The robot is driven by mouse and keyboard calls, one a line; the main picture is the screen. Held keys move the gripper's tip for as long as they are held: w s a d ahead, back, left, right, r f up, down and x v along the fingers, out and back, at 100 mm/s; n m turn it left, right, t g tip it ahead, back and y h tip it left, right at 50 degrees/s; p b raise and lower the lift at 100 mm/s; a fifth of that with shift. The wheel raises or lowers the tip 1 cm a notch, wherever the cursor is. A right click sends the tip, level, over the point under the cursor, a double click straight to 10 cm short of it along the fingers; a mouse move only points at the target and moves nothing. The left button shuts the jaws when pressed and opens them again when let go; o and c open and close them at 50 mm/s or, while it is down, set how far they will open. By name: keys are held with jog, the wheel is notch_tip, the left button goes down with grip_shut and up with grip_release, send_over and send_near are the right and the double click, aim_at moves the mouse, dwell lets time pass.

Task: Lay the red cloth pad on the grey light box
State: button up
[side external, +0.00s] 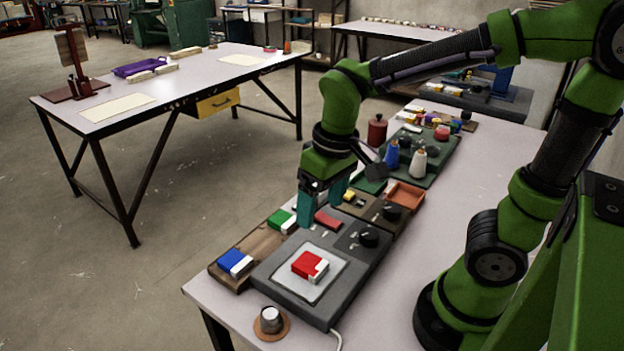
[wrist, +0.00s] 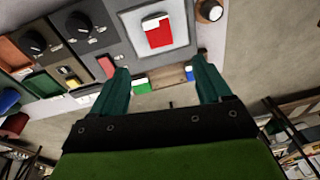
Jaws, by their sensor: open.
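The red cloth pad (side external: 306,264), with a white part along one edge, lies flat on the pale lit panel of the grey light box (side external: 290,282). In the wrist view the red pad (wrist: 159,35) lies within the pale panel (wrist: 182,27), with panel showing around it. My gripper (side external: 321,209) is above the back part of the box, behind the pad and apart from it. In the wrist view my gripper (wrist: 160,66) has its two teal fingers wide apart with nothing between them.
A wooden tray (side external: 216,269) beside the box holds a blue-and-white pad (side external: 234,262) and a green-and-white pad (side external: 281,221). Bottles (side external: 419,163) stand farther back.

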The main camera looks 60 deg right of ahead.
jog(key=s+d+r+m+t+y, duration=0.1)
jog(key=s+d+r+m+t, duration=0.1)
jog(key=r+t, duration=0.3)
jog(key=shift+s+d+r+m+t, duration=0.25)
jog(key=shift+s+d+m+t, duration=0.15)
jog(key=shift+s+m, duration=0.3)
